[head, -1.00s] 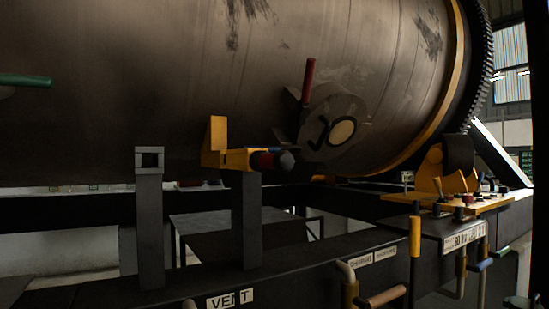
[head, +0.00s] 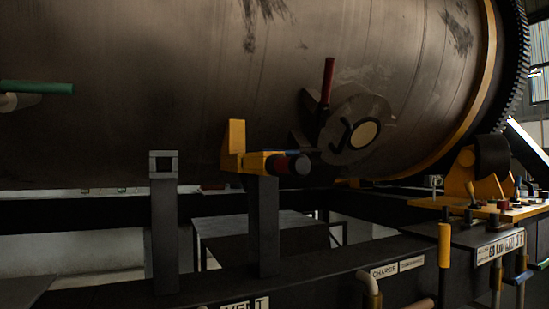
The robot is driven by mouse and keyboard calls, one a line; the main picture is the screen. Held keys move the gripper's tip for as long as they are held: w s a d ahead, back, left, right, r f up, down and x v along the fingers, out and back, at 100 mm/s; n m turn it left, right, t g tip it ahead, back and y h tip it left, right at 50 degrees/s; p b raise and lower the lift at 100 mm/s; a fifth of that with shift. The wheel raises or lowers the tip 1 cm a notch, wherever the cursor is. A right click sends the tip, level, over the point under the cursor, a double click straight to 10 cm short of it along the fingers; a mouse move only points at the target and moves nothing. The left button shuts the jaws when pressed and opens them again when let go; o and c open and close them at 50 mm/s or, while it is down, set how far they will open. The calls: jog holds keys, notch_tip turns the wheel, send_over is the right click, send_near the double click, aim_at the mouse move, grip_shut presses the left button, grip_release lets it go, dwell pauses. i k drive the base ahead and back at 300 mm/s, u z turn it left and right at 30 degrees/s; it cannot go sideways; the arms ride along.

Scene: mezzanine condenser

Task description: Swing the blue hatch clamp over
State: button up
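A round hatch (head: 358,132) with a dark hooked mark and a pale disc sits on the low side of the big brown drum (head: 180,90). A red upright handle (head: 328,80) stands at its upper left. Just left of the hatch, a yellow bracket (head: 235,145) on a dark post carries a short horizontal piece with a red band and a dark round end (head: 302,165). I cannot clearly make out a blue clamp on the hatch; the parts there are dim. My gripper is not in view.
A green bar (head: 38,88) juts in at the left. A grey post (head: 163,220) stands before the drum. A dark front rail carries labels (head: 398,267) and pipe handles, one bluish (head: 518,278).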

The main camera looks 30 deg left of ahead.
aim_at(311, 153)
jog(key=u, duration=0.05)
jog(key=k, duration=0.8)
jog(key=u, duration=0.75)
jog(key=i, duration=1)
jog(key=z, duration=0.05)
